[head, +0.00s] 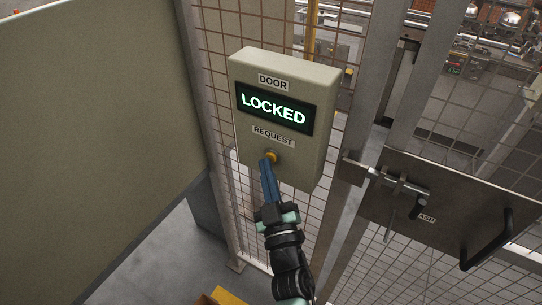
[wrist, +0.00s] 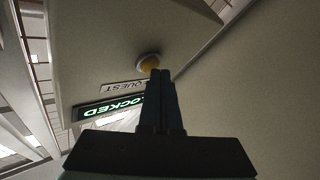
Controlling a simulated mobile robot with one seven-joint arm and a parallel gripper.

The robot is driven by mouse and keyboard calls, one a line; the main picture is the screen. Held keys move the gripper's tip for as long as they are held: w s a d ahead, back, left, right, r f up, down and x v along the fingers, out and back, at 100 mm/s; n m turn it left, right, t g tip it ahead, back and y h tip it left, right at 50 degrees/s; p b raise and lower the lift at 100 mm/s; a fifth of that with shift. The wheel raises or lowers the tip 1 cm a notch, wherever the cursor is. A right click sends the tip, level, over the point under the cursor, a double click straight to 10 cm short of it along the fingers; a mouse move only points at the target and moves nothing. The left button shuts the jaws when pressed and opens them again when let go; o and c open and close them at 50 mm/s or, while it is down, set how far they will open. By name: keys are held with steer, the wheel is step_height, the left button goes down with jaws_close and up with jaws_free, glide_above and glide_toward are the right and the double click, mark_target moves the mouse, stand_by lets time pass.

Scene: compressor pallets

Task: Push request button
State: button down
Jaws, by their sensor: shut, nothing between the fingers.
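The request button (head: 271,156) is a small yellow-orange knob low on a beige control box (head: 318,115), under the label REQUEST. A display (head: 274,107) above it reads LOCKED in green, below the label DOOR. My gripper (head: 265,163) is shut and empty, with its blue fingertips at the button's lower left in the head view. In the wrist view the yellow button (wrist: 149,62) shows just beyond the fingertips (wrist: 158,73), partly hidden by them. I cannot tell whether the fingertips touch it.
The box hangs on a wire mesh fence (head: 215,50). To its right is a gate with a metal latch (head: 400,184), a plate and a black handle (head: 487,240). A large beige panel (head: 90,130) fills the left side.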

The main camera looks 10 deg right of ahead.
steer(key=shift+s, duration=0.1)
steer(key=shift+s+a, duration=0.5)
steer(key=shift+s, duration=0.15)
steer(key=s+a+b, duration=0.1)
steer(key=s+a, duration=0.2)
steer(key=s, duration=0.2)
steer(key=shift+a, duration=0.3)
steer(key=shift+w, duration=0.1)
stand_by(0.8)
